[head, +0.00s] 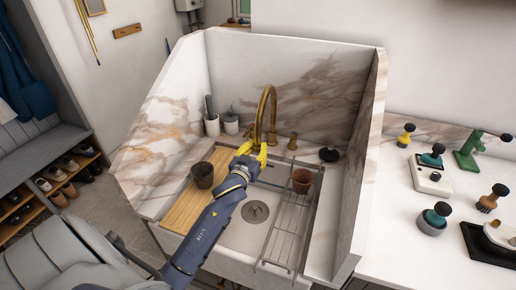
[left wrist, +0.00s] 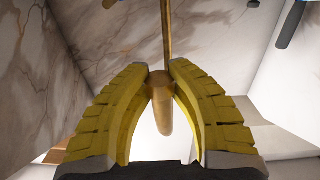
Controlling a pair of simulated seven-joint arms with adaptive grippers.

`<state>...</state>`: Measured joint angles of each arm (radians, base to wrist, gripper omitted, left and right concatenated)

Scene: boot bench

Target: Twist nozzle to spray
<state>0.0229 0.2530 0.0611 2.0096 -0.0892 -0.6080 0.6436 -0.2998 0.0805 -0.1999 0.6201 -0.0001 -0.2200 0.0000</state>
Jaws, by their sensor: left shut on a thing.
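The brass faucet (head: 272,105) stands upright at the back of the sink, its gooseneck arching forward and down. Its nozzle hangs at the end of the spout; in the left wrist view the nozzle (left wrist: 163,110) is a rounded brass tip between the fingers. My left gripper (head: 254,154), with yellow ribbed fingers, reaches in over the sink from the front. Its fingertips are shut on the nozzle from both sides, as the left wrist view (left wrist: 160,70) also shows. The fingers hide most of the nozzle in the head view. My right gripper is out of view.
The sink (head: 232,238) holds a wooden board (head: 182,212) at left and a wire rack (head: 285,236) at right. A dark cup (head: 202,175) and a terracotta pot (head: 302,181) stand near the gripper. Marble walls (head: 312,98) enclose the back and sides.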

